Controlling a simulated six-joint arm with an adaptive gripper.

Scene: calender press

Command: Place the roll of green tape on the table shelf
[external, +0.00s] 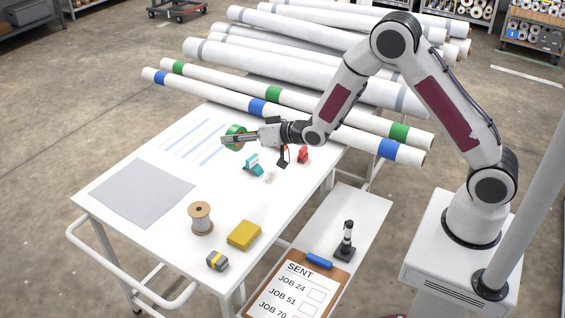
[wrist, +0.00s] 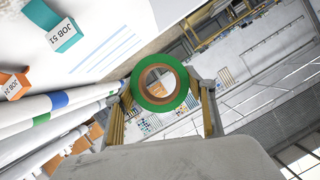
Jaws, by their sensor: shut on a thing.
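The roll of green tape (external: 237,130) has a green outer ring and a brown core. My gripper (external: 226,139) is shut on it, over the back part of the white table (external: 165,225). In the wrist view the roll (wrist: 140,98) shows its open ring face between the two fingers of my gripper (wrist: 160,96). The gap between roll and tabletop is hard to judge. A lower white shelf (external: 362,206) shows at the right side of the table, with bare room at its back end.
A clipboard (external: 290,295) and a black stand (external: 346,245) occupy the shelf's front. On the table are a teal dispenser (external: 252,165), a red item (external: 303,154), a spool (external: 201,219), a yellow block (external: 244,234) and a grey mat (external: 130,190). Long rolls (external: 290,72) lie behind.

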